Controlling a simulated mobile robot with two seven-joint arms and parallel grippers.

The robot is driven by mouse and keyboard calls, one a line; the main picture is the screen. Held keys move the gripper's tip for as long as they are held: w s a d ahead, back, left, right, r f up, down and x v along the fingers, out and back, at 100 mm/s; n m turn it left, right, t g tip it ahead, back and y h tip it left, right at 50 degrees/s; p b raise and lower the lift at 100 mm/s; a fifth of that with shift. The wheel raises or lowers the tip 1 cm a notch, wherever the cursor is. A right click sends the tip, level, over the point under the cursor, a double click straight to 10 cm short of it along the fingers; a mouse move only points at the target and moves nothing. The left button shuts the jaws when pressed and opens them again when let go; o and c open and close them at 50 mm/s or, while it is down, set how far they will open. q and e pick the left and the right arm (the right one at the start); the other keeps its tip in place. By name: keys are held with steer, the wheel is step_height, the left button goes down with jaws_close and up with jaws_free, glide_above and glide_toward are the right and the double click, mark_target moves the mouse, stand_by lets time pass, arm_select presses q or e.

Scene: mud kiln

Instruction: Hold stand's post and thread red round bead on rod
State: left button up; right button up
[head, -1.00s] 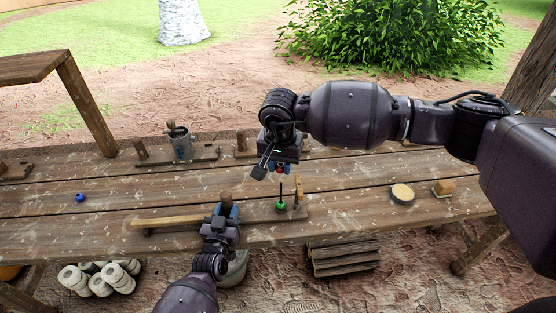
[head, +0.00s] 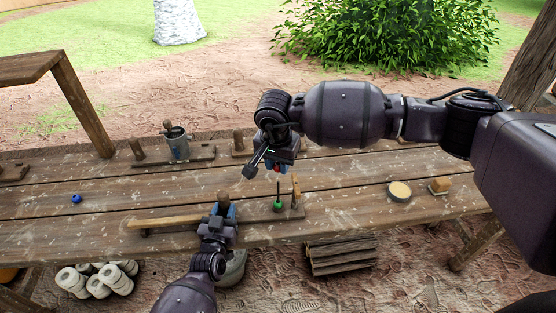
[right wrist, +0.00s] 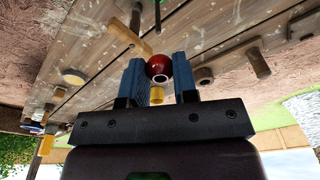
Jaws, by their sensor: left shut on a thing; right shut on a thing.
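The wooden stand carries a thin dark upright rod (head: 279,187) with a green bead (head: 278,206) low on it. My left gripper (head: 226,211) is shut on the stand's brown post (head: 223,197), left of the rod. My right gripper (head: 275,168) is above the rod, shut on the red round bead, which is mostly hidden in the head view. In the right wrist view the red bead (right wrist: 158,67) sits between the blue fingertips (right wrist: 159,75). The rod (right wrist: 157,16) shows beyond the bead, apart from it in the picture; the exact gap is unclear.
A blue bead (head: 76,198) lies at the table's left. A metal cup (head: 177,143) stands on a wooden rack at the back. A round pale-topped piece (head: 399,190) and a wooden block (head: 439,185) are at the right. An upright wooden piece (head: 296,190) stands close beside the rod.

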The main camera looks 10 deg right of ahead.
mark_target(278, 182)
steer(key=shift+f, duration=1.7)
steer(key=shift+f, duration=1.4)
stand_by(0.6)
steer(key=o, duration=1)
steer(key=shift+r, duration=0.2)
steer(key=shift+r, duration=2.85)
